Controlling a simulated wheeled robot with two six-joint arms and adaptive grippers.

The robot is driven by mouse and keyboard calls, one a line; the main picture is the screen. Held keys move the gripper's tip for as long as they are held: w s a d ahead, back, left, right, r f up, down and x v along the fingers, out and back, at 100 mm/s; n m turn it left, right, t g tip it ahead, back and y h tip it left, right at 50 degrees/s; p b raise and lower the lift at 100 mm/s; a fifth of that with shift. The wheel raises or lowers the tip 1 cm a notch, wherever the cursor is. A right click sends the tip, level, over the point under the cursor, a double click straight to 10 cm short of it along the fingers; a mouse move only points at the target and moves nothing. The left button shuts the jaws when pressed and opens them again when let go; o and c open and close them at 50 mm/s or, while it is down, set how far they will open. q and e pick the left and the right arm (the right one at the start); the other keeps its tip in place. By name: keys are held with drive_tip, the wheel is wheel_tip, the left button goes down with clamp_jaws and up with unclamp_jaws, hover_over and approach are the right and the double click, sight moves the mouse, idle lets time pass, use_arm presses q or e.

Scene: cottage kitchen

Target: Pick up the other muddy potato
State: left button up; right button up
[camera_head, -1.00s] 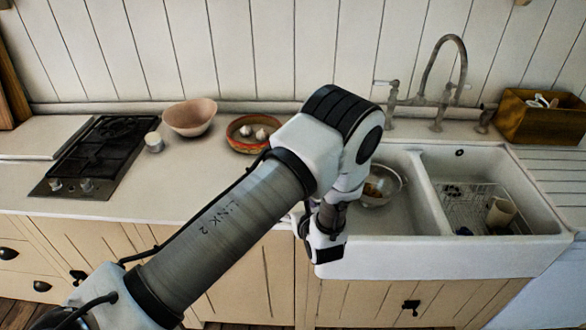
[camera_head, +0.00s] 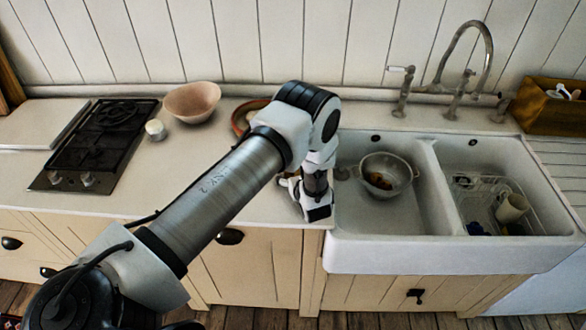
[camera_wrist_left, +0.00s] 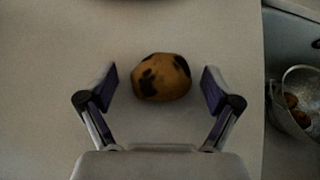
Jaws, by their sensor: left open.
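A muddy potato (camera_wrist_left: 161,77), brown with dark patches, lies on the pale countertop in the left wrist view. My left gripper (camera_wrist_left: 160,90) is open, with one finger on each side of the potato and a gap on both sides. In the head view my left gripper (camera_head: 306,200) is low over the counter just left of the sink, and my arm hides the potato there. A metal colander (camera_head: 386,174) in the left sink basin holds brown potatoes, which also show at the right edge of the left wrist view (camera_wrist_left: 298,112). My right gripper is out of view.
The white double sink (camera_head: 450,262) is right of my gripper, with a tap (camera_head: 485,60) behind it. A dish rack with a cup (camera_head: 511,208) is in the right basin. A pink bowl (camera_head: 192,102), a white jar (camera_head: 155,129) and a partly hidden orange-rimmed dish (camera_head: 239,121) stand behind my arm.

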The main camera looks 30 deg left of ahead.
use_arm(q)
drive_tip(key=shift+s+d+r, duration=0.1)
drive_tip(key=shift+d+r, duration=0.05)
drive_tip(key=shift+d, duration=0.05)
drive_tip(key=shift+c, duration=1.3)
drive_tip(key=shift+d+r, duration=0.1)
drive_tip(key=shift+d, duration=0.05)
drive_tip(key=c, duration=1)
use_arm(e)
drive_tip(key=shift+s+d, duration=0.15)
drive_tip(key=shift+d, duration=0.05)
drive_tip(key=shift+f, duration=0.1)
